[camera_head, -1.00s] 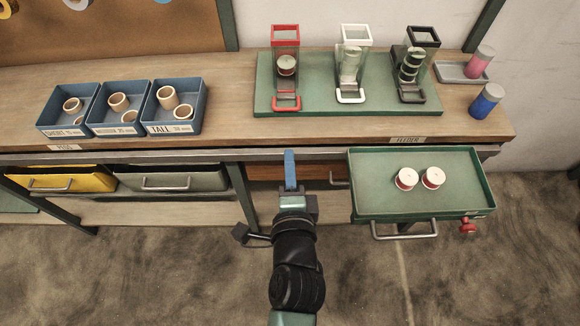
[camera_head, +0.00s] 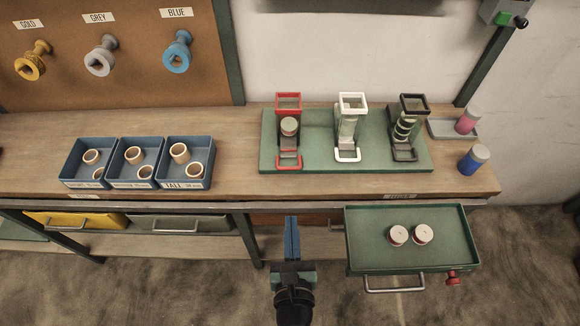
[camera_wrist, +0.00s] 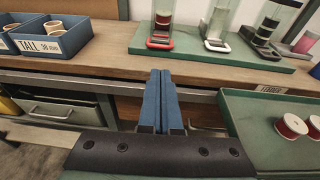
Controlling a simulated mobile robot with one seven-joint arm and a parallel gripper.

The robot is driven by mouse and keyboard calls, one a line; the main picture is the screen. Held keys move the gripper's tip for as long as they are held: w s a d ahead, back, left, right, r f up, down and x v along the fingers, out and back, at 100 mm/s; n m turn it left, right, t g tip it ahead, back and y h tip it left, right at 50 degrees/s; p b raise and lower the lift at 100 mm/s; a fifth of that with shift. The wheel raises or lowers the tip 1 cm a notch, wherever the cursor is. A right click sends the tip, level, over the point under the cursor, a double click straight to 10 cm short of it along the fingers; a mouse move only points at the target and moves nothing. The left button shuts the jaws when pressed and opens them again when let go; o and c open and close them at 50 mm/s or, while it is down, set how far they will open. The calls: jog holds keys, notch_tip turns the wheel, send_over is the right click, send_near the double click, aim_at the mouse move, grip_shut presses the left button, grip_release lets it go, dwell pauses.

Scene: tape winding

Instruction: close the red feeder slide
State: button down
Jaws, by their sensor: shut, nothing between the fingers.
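The red feeder (camera_head: 289,105) is a clear upright tube with a red rim, at the left end of the green base plate (camera_head: 350,182) on the bench. A pale-topped round piece is inside it. Its red slide (camera_head: 289,166), with a loop-shaped handle, sticks out at the front foot towards me. The slide also shows in the wrist view (camera_wrist: 160,43). My gripper (camera_head: 291,220) has its blue fingers shut together and empty. It is in front of the bench edge, apart from the slide, which lies beyond the fingertips in the wrist view (camera_wrist: 161,74).
A white feeder (camera_head: 350,105) and a black feeder (camera_head: 408,107) stand to the right on the same plate. An open green drawer (camera_head: 370,262) with two spools juts out right of my gripper. Blue bins (camera_head: 187,165) stand left. The bench strip before the plate is clear.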

jog(key=b, duration=0.1)
send_near(289, 155)
jog(key=shift+w+f, duration=0.75)
jog(key=shift+w, duration=0.25)
jog(key=shift+w+r, duration=0.15)
jog(key=shift+w, duration=1.4)
jog(key=shift+r, duration=0.15)
jog(key=shift+s, duration=0.1)
